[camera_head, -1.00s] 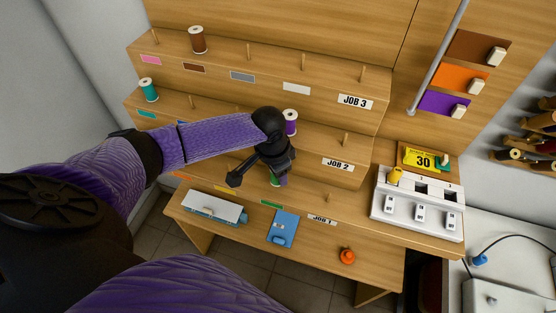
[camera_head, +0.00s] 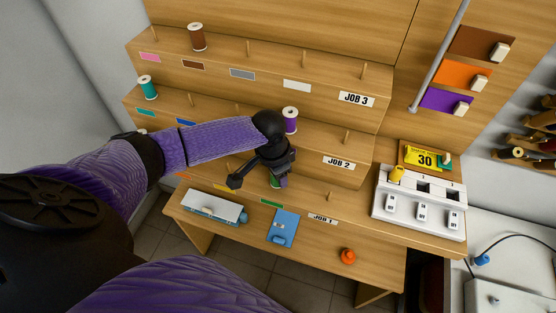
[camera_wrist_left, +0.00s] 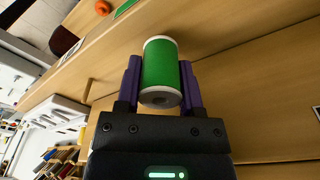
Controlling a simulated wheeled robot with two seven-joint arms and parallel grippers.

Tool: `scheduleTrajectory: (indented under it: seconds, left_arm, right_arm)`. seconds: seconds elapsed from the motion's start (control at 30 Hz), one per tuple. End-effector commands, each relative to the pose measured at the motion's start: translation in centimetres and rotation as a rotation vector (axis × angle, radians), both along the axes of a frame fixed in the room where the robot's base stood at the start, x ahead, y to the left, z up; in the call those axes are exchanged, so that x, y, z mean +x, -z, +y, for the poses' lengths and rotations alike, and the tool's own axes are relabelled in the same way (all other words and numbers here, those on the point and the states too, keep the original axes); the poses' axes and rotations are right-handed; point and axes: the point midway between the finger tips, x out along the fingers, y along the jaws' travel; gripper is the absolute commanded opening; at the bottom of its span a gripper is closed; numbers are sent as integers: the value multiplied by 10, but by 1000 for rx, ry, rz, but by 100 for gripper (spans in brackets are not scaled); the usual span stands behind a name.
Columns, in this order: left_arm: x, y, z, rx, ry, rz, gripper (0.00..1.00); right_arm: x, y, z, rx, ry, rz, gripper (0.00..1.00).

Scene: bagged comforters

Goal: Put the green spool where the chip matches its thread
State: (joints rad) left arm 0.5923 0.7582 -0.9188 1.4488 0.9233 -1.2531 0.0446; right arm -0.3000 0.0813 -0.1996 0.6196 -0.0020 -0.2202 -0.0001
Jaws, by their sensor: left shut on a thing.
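My left gripper (camera_head: 278,178) is shut on the green spool (camera_head: 274,184), just over the lowest step, the JOB 1 row. In the left wrist view the green spool (camera_wrist_left: 160,70) sits between the two purple fingers of the left gripper (camera_wrist_left: 160,82), its white end toward the camera. The green chip (camera_head: 271,203) is on the front edge of that row, just below the spool in the head view. It also shows in the left wrist view (camera_wrist_left: 222,12). Whether the spool touches the step or a peg is hidden. My right gripper is out of view.
A purple spool (camera_head: 290,120) stands behind my gripper on the JOB 2 step, a teal spool (camera_head: 148,87) at its left. A brown spool (camera_head: 197,37) is on the top step. A white box (camera_head: 214,207), blue pad (camera_head: 283,228) and orange object (camera_head: 347,256) lie in front.

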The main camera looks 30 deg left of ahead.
Motion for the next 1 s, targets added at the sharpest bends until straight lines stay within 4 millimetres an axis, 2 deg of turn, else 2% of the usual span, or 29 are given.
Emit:
scheduleTrajectory:
  seconds: [0.67, 0.7, 0.87, 1.0]
  left_arm:
    - [0, 11, 0, 0, 0, 0, 0]
    - [0, 10, 0, 0, 1, -1, 55]
    - [0, 10, 0, 0, 0, 0, 88]
    - [0, 10, 0, 0, 0, 0, 89]
  right_arm:
    - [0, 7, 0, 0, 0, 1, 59]
    - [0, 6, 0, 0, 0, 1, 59]
    - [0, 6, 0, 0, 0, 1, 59]
    - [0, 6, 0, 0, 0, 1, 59]
